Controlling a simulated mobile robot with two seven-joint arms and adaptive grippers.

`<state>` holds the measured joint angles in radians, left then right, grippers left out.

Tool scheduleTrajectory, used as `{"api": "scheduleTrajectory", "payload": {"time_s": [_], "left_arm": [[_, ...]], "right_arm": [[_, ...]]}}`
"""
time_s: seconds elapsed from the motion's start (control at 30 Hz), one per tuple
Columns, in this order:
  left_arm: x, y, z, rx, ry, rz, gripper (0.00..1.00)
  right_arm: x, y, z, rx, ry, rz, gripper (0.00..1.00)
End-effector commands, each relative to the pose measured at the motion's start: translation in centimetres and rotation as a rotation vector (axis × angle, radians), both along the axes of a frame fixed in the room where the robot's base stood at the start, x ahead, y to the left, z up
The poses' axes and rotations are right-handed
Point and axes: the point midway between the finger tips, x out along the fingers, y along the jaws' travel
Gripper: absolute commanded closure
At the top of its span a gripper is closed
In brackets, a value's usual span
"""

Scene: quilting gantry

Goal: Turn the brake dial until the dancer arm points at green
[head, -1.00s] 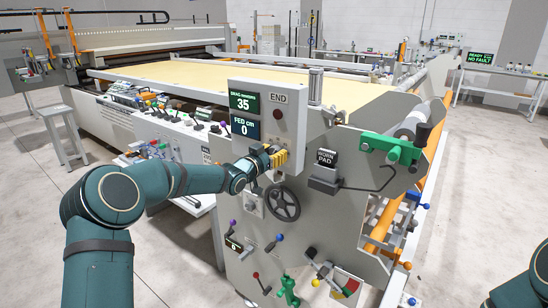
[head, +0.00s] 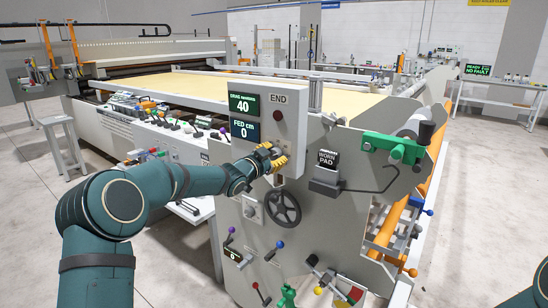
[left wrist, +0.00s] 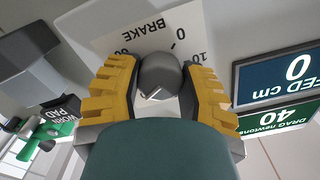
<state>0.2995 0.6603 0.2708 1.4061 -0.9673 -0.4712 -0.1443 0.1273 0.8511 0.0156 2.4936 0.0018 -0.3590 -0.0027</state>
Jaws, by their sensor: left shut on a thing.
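My left gripper (head: 278,160), with yellow ribbed fingers, is at the front of the grey control box. In the left wrist view its fingers (left wrist: 159,70) are shut around the dark grey brake dial (left wrist: 160,76). The dial sits on a white plate (left wrist: 130,37) marked BRAKE, with numbers partly hidden by the fingers. The drag display (head: 243,104) reads 40 newtons. Low on the machine's end panel is a coloured sector (head: 350,292) with a bar beside it that looks like the dancer arm (head: 325,277). The colour it points at is too small to tell. My right gripper is out of view.
Below the box are a black handwheel (head: 283,206) and several small levers. A WORN PAD holder (head: 325,182) and a green clamp (head: 392,147) project on the right. The feed display (head: 245,129) reads 0. Open floor lies to the left.

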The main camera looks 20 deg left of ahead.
Motion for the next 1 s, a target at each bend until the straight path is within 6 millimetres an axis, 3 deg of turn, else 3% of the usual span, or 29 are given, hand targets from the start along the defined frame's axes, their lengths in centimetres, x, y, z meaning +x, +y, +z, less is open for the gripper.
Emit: {"api": "scheduleTrajectory", "payload": {"time_s": [0.27,0.3,0.37,0.4,0.77,1.0], "left_arm": [[0.0,0.0,-0.1,0.001,0.002,0.001,0.95],[0.0,0.0,-0.1,0.001,0.002,0.001,0.50],[0.0,0.0,-0.1,0.000,0.002,0.001,0.29],[0.0,0.0,-0.1,0.000,0.002,0.001,0.26],[-0.3,0.1,0.0,0.000,0.000,0.001,0.26],[-3.1,1.3,0.1,0.002,0.001,0.003,0.26]], "right_arm": [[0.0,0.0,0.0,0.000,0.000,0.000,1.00],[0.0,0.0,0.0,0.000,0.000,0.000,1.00],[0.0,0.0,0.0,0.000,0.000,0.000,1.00],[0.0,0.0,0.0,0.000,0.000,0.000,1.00],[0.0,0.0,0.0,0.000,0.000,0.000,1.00],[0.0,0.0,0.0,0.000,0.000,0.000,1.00]]}}
